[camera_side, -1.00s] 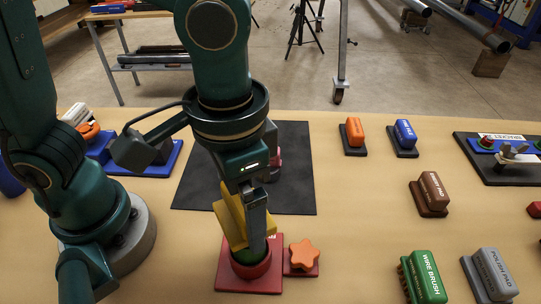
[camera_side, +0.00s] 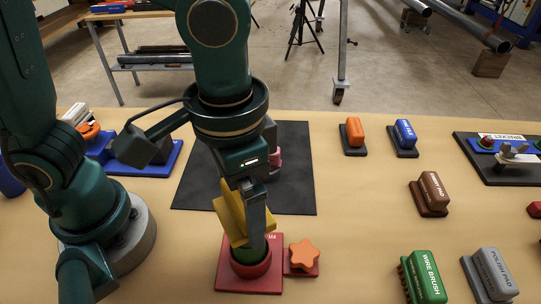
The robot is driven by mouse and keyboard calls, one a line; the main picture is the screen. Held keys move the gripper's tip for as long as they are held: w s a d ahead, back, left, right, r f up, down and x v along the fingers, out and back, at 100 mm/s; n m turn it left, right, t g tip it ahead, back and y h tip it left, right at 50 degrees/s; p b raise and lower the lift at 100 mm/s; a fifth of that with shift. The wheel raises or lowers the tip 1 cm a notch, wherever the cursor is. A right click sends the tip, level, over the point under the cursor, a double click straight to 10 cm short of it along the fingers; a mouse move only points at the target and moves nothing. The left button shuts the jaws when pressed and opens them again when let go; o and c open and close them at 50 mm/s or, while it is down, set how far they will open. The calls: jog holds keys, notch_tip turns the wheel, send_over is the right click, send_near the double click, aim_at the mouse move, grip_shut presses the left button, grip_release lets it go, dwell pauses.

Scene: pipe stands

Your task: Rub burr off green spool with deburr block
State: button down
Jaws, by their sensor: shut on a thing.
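A green spool (camera_side: 247,254) sits upright in a red round holder on a red base plate (camera_side: 235,284). My gripper (camera_side: 252,226) points down just above the spool. It is shut on a yellow block (camera_side: 231,212), taken to be the deburr block, held tilted beside the finger. No label on it is readable. The block's lower end is at the spool's top. The finger hides the contact, so I cannot tell whether they touch. Any burr on the spool is hidden or too small to see.
An orange star knob (camera_side: 304,253) stands right of the holder. A dark mat (camera_side: 297,190) lies behind, with a pink part on it. Wire brush (camera_side: 426,277), polish pad (camera_side: 490,275), brown pad (camera_side: 431,192), and orange (camera_side: 355,134) and blue (camera_side: 404,136) blocks stand to the right.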

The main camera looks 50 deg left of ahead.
jog(key=shift+s+d+f, duration=0.1)
jog(key=shift+s+d, duration=0.05)
jog(key=shift+d, duration=0.3)
jog(key=shift+s+d+f, duration=0.1)
jog(key=shift+s+d, duration=0.05)
jog(key=shift+d, duration=0.25)
jog(key=shift+w+a+r, duration=0.1)
jog(key=shift+w+a, duration=0.05)
jog(key=shift+a, duration=0.8)
jog(key=shift+d+r, duration=0.1)
jog(key=shift+d, duration=0.8)
jog(key=shift+w+a, duration=0.2)
jog(key=shift+a, duration=0.7)
jog(key=shift+r, duration=3)
